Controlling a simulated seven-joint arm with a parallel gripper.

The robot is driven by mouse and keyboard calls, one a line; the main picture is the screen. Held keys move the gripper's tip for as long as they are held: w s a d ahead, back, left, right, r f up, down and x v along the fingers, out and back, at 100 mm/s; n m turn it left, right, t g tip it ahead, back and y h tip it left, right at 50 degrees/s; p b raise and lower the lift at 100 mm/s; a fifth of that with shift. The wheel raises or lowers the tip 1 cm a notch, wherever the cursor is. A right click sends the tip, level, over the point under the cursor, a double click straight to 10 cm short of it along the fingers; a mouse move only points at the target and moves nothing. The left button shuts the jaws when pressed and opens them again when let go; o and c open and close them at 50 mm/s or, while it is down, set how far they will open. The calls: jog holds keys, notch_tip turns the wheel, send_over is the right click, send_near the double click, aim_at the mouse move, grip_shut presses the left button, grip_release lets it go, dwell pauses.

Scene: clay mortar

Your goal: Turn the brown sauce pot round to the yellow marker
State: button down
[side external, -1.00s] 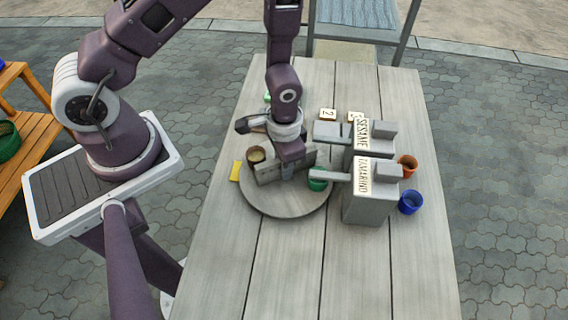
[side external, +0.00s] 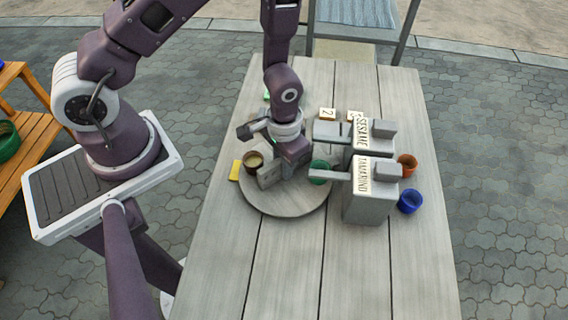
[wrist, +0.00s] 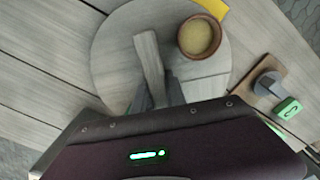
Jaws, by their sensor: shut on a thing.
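The brown sauce pot (side external: 253,161), with tan contents, stands on the round grey turntable (side external: 290,207) at its left rim. The pot also shows in the wrist view (wrist: 200,37). The yellow marker (side external: 235,170) lies on the table just left of the turntable, close beside the pot. It shows behind the pot in the wrist view (wrist: 212,8). My gripper (side external: 284,174) is low over the turntable's middle, shut on the upright grey bar (wrist: 149,62). My fingers partly hide where they meet the bar.
A green pot (side external: 319,170) is at the turntable's right side, close to the grey dispensers labelled SESAME (side external: 362,134) and TAMARIND (side external: 363,172). Orange (side external: 407,162) and blue (side external: 410,201) pots stand further right. The front of the table is clear.

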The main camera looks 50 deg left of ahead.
jog(key=shift+w, duration=0.1)
jog(key=c, duration=1.4)
grip_release()
jog(key=shift+o, duration=0.2)
notch_tip(320, 180, up, 7)
jog(key=shift+r, duration=0.1)
jog(key=shift+r, duration=0.1)
jog(key=s+a+r+t, duration=0.1)
jog(key=a+r+t, duration=0.2)
jog(key=r, duration=1.4)
jog(key=s+a+r+t, duration=0.2)
jog(key=s+r, duration=0.8)
jog(key=s, duration=0.1)
jog(key=shift+s+a+t, duration=0.25)
jog(key=shift+a+t, duration=0.05)
